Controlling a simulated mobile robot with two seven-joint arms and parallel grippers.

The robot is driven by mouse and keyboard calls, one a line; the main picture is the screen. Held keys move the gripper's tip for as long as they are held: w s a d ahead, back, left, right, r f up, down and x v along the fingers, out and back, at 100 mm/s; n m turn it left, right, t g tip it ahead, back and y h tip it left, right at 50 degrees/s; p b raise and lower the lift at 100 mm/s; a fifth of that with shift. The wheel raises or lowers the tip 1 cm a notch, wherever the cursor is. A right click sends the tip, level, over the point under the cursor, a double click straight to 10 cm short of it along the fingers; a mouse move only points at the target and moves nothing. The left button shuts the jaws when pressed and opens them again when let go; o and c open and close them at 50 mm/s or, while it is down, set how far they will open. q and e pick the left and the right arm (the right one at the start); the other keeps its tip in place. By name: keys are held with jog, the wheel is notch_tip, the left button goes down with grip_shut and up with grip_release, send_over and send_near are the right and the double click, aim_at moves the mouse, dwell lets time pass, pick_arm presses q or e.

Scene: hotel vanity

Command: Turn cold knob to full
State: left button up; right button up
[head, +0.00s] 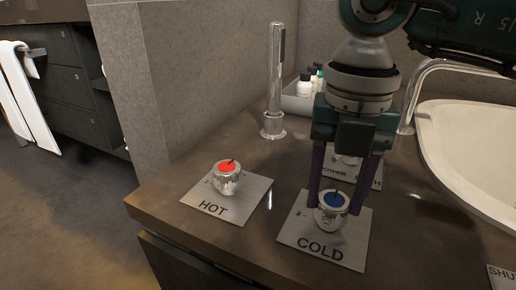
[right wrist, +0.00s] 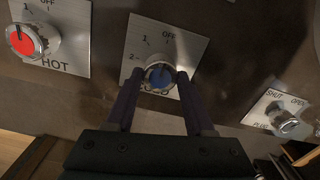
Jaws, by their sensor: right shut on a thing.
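The plate there shows OFF, 1 and 2; the knob's pointer is too small to read surely. My left gripper is not in view.
The hot knob (head: 227,178), with a red cap, stands left on its own plate. A shower handle (head: 276,85) stands behind it. A third plate marked shower (head: 339,170) is partly hidden behind my fingers. The white basin (head: 462,150) is at the right. The counter's front edge is close.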

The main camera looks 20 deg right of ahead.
grip_shut()
jog(key=shift+n, duration=0.3)
jog(key=n, duration=0.2)
jog(key=shift+r+n+p, duration=0.1)
jog(key=shift+n+p, duration=0.3)
jog(key=n, duration=0.3)
jog(key=shift+n, duration=0.3)
jog(key=n, duration=0.6)
jog(key=shift+d, duration=0.1)
jog(key=n, duration=0.4)
jog(key=shift+n, duration=0.4)
